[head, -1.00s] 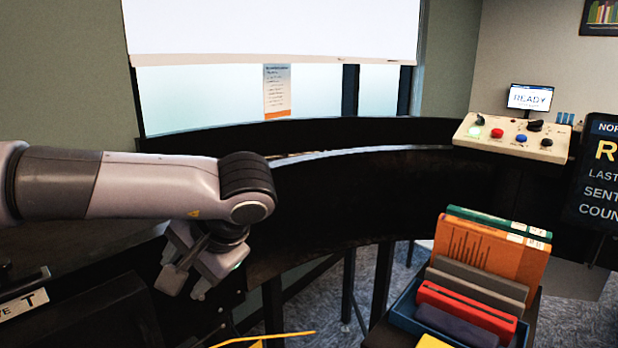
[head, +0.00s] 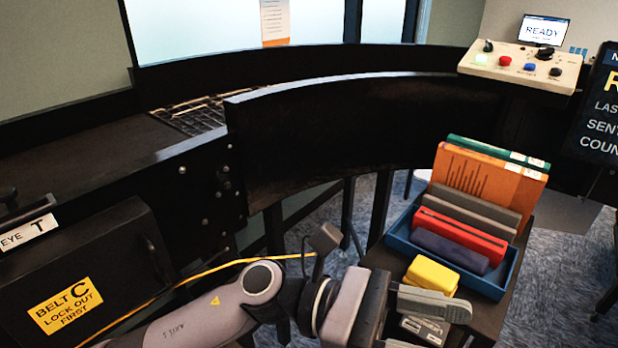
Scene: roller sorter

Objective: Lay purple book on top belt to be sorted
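A dark purple book (head: 450,251) lies at the front of a blue bin (head: 502,287) at the right, in front of a red book (head: 460,236). My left gripper (head: 425,325) is low at the right, in front of the bin and apart from the purple book. Its fingers look spread and no book is between them; the lower finger is partly cut off by the frame edge. The dark flat belt top (head: 90,150) runs along the left towards a metal roller section (head: 190,115). My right gripper is out of view.
A yellow block (head: 432,276) sits just behind my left gripper. A curved black side wall (head: 360,130) borders the conveyor. A control panel (head: 520,66) stands at the back right.

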